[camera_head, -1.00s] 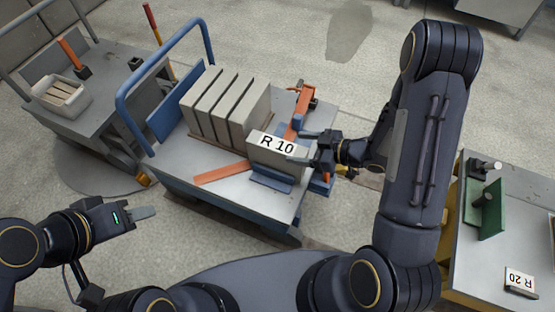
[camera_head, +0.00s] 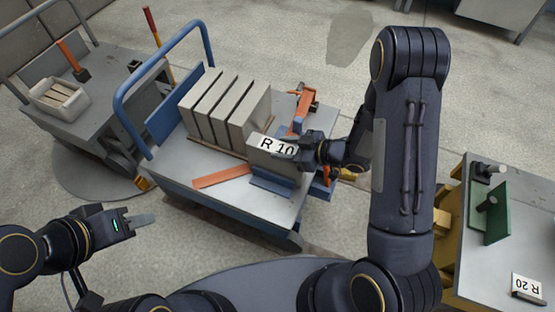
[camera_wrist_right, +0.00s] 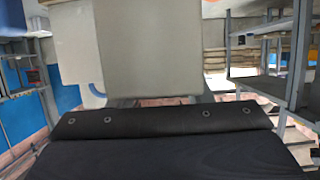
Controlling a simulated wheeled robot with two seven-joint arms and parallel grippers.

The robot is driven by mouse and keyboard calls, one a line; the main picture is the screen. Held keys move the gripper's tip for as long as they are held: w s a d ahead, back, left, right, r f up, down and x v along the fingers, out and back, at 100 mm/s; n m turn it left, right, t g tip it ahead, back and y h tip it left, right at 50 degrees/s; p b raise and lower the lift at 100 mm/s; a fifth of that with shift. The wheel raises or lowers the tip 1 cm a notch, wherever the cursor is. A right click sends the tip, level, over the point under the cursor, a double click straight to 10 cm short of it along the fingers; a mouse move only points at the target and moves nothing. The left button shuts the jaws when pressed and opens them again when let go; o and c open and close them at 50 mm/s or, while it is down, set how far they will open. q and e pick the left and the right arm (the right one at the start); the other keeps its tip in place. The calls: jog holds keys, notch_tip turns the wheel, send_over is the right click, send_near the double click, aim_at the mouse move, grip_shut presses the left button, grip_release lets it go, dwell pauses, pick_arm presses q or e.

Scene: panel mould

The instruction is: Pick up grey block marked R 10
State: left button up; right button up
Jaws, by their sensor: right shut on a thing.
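The grey block marked R 10 (camera_head: 268,163) stands at the front right of the blue-framed cart, its white label facing up. In the right wrist view the grey block (camera_wrist_right: 155,55) fills the upper middle, right in front of the gripper. My right gripper (camera_head: 288,152) reaches in from the right and is shut on the block at its label end. The block still appears to be at the cart, next to a blue support. My left gripper (camera_head: 140,220) is apart from everything at the lower left; the gap between its fingers does not show.
Several grey slabs (camera_head: 222,105) stand upright on the cart (camera_head: 235,198), left of the block. An orange bar (camera_head: 222,176) lies in front, and an orange clamp (camera_head: 304,108) stands behind. A table at right holds a green bracket (camera_head: 490,212) and an R 20 plate (camera_head: 527,287).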

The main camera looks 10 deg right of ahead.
grip_shut()
jog(key=shift+r, duration=0.1)
